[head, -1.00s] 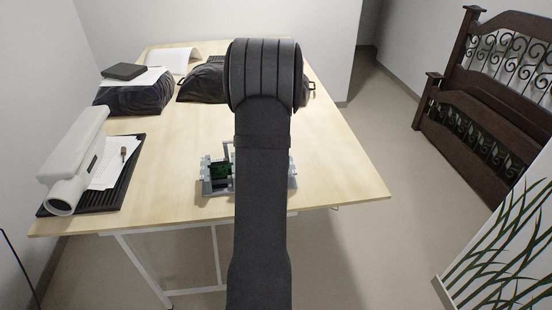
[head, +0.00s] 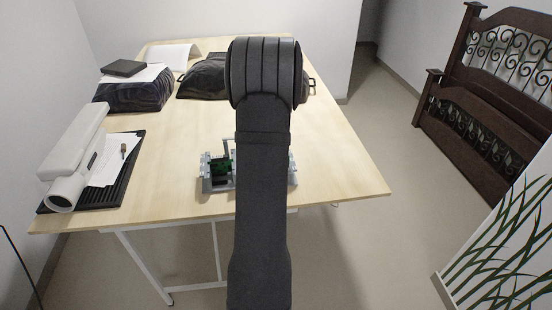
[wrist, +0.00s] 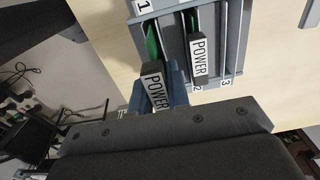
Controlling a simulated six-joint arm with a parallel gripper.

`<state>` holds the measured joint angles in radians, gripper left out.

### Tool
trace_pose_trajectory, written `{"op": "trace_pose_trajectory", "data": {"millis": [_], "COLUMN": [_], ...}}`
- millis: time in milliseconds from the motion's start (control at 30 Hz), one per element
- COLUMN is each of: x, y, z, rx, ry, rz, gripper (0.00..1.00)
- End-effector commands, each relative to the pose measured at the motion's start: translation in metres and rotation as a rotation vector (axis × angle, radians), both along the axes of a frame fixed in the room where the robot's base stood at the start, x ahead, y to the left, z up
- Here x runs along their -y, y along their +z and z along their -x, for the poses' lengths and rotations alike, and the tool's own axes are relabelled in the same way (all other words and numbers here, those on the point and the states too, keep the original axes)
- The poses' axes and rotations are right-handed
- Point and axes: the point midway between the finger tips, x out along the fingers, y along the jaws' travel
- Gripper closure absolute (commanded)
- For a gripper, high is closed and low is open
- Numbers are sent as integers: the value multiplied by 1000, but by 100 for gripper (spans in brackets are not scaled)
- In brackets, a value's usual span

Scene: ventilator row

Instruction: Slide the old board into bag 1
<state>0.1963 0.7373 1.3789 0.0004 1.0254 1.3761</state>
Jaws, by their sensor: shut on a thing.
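My gripper (wrist: 160,90) is shut on a green board (wrist: 152,42) with a POWER label at its near end. In the wrist view the board's far part lies at the slot marked 1 of a grey rack (wrist: 218,84); how deep it sits I cannot tell. A second board (wrist: 197,52) with a POWER label is in the slot marked 2. In the head view the rack (head: 207,185) stands near the table's front edge, with green board (head: 220,166) showing. My arm hides its middle and my gripper there. No bag marked 1 can be made out.
The wooden table (head: 340,165) is clear to the right. A black mat (head: 128,180) with papers and a white device (head: 75,155) lie at left. A dark bag-like bundle (head: 135,96) is at back left, and another (head: 205,80) at the back centre.

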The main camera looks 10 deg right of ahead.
Motion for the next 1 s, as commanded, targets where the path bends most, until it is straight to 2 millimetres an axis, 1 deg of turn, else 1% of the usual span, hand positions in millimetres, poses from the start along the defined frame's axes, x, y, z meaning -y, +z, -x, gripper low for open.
{"op": "trace_pose_trajectory", "data": {"millis": [167, 700, 1000], "x": [0, 0, 0], "y": [-2, -17, -18], "z": [0, 0, 0], "rx": [-1, 0, 0], "ry": [0, 0, 0], "rz": [0, 0, 0], "gripper": [100, 100, 100]}}
